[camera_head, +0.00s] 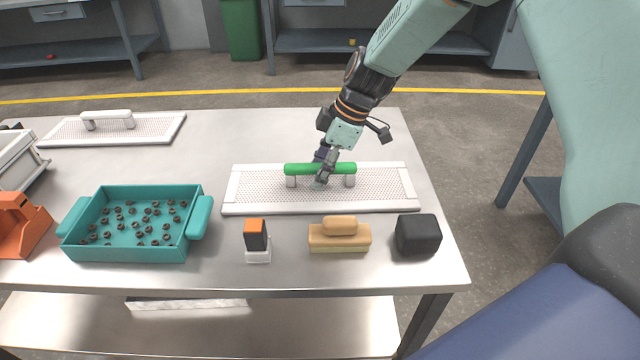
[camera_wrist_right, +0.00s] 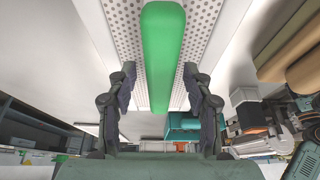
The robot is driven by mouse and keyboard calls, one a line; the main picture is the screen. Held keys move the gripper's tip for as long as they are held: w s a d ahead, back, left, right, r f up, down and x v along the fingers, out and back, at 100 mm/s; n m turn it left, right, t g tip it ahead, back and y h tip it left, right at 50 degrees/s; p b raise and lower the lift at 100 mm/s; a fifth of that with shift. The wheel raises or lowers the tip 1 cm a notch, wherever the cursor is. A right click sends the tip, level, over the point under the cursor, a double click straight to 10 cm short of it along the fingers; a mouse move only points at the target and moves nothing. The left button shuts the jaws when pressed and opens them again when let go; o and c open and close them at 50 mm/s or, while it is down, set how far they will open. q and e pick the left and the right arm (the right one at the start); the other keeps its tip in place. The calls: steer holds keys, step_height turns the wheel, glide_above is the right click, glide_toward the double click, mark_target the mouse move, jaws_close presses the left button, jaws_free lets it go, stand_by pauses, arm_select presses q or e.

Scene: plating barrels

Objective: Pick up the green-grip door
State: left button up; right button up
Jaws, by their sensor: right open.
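The green-grip door (camera_head: 390,190) is a white perforated panel with a pale frame, lying flat on the metal table. Its green handle (camera_head: 304,168) stands on two grey posts above the panel. My right gripper (camera_head: 322,172) is at the handle's middle. In the right wrist view the green handle (camera_wrist_right: 161,50) runs between the two open fingers (camera_wrist_right: 160,90), with a gap on each side. My left gripper is not in view.
A teal tray (camera_head: 94,250) with small dark parts stands left. An orange-topped block (camera_head: 256,236), a tan brush-like block (camera_head: 340,238) and a black block (camera_head: 417,235) stand in front of the door. A white-handled door (camera_head: 160,130) lies back left.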

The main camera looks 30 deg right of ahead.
steer(key=shift+s, duration=0.15)
steer(key=shift+f, duration=0.1)
steer(key=shift+w+f, duration=0.15)
steer(key=shift+w, duration=0.05)
steer(key=shift+s, duration=0.15)
steer(key=c, duration=0.5)
jaws_close()
